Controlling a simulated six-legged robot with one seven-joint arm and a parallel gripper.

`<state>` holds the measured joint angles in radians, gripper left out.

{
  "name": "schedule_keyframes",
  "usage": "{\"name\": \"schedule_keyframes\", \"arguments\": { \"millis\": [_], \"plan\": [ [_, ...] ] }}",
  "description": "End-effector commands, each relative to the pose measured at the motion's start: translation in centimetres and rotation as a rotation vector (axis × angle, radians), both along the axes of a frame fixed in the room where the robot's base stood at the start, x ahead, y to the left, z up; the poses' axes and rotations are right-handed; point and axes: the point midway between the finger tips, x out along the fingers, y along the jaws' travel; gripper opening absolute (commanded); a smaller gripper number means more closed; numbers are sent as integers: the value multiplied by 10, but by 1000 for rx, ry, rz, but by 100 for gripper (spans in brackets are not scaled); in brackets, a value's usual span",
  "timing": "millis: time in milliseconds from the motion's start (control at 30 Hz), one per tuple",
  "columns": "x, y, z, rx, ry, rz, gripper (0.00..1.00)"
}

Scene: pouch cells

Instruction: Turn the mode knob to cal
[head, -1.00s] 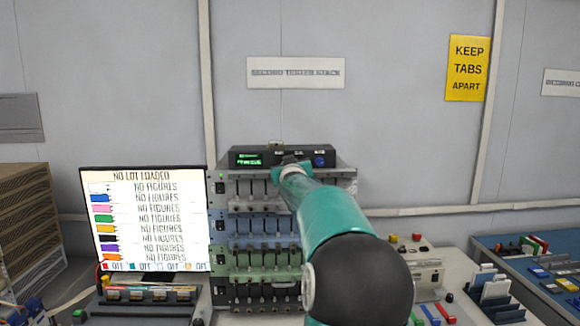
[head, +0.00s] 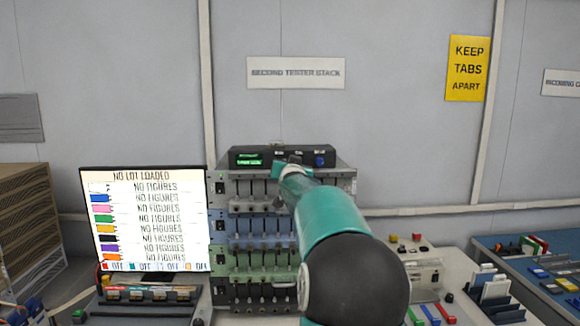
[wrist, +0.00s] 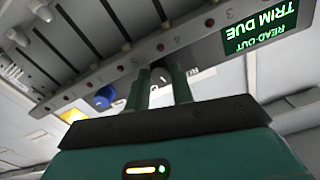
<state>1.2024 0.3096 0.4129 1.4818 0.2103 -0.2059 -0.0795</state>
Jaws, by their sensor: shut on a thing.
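The black control unit (head: 300,151) sits on top of the tester stack. Its green display (head: 249,160) is at the left and a blue knob (head: 319,161) at the right. My gripper (head: 285,161) is at the middle of its front. In the wrist view, which is upside down, my gripper (wrist: 160,74) has its two teal fingers shut on a small dark knob (wrist: 159,76). The fingers hide most of this knob, and I cannot read its pointer or mode labels. The display (wrist: 265,28) reads "READ-OUT TRIM DUE". The blue knob (wrist: 105,97) is apart from the fingers.
The tester stack (head: 230,205) has several rows of slots below the unit. A lit screen (head: 145,220) stands at the left. A bench with trays (head: 540,265) is at the right. The wall behind carries a yellow sign (head: 467,68). Space above the unit is clear.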

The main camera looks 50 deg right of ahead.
Motion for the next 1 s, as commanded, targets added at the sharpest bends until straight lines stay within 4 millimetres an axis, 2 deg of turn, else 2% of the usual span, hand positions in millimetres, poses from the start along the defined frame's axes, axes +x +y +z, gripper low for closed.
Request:
{"name": "schedule_keyframes", "arguments": {
  "millis": [333,800,833,933,1000],
  "plan": [
    [0,0,0,97,-109,-1,1],
    [0,0,-1,110,-123,-1,1],
    [0,0,-1,110,-123,-1,25],
    [0,0,-1,110,-123,0,45],
    [0,0,0,110,-123,0,45]
  ]
}}
